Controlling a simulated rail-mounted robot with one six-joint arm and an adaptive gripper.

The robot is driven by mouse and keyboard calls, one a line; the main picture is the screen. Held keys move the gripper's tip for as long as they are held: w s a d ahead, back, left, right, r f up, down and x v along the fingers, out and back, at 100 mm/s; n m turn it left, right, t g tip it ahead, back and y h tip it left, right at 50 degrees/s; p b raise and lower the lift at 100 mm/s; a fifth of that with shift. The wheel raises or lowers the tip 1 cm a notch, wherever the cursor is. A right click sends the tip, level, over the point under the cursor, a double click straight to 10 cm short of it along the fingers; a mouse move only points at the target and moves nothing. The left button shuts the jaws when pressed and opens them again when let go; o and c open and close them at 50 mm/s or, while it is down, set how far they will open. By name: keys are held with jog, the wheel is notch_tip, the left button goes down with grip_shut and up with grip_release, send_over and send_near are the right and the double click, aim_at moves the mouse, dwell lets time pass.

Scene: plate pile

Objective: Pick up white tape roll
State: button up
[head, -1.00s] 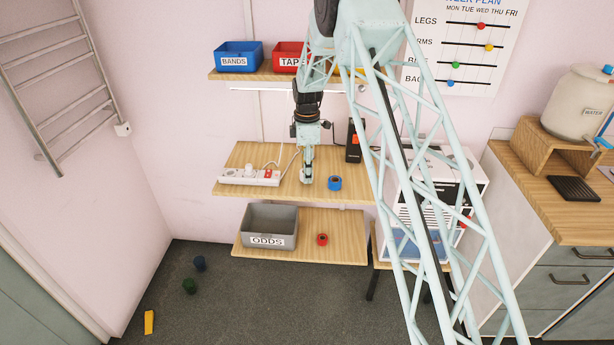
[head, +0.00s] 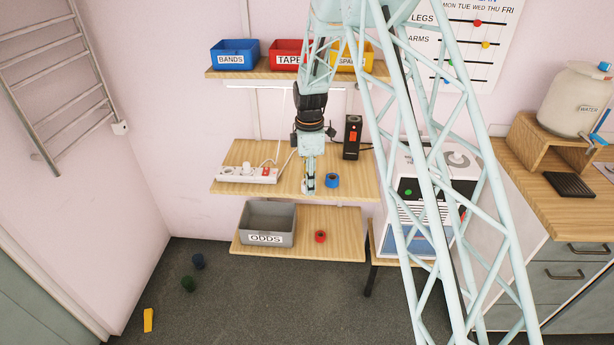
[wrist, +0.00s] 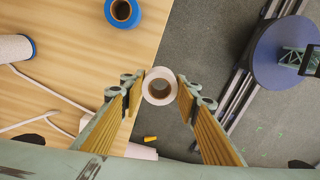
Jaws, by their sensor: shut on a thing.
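The white tape roll (wrist: 152,98) is between the two fingertips of my gripper (wrist: 160,88) in the wrist view, with its round hole facing the camera. My gripper is shut on it. In the wrist view the roll appears at the edge of the wooden surface, with the dark floor beside it. In the head view my gripper (head: 308,190) points down at the front of the middle shelf (head: 270,182). The roll is small there and mostly covered by the fingers. I cannot tell its exact height over the shelf.
A blue tape roll (head: 332,180) lies right of my gripper. A white power strip (head: 247,174) with cables lies left, and a black device (head: 353,137) stands behind. Below are a grey ODDS bin (head: 266,239) and red roll (head: 320,236). Coloured bins (head: 235,62) stand above.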

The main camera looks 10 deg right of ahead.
jog(key=shift+s+a+r, duration=0.1)
jog(key=shift+s+r, duration=0.05)
jog(key=shift+s, duration=1.2)
jog(key=shift+s+a+r, duration=0.1)
jog(key=shift+s, duration=1.2)
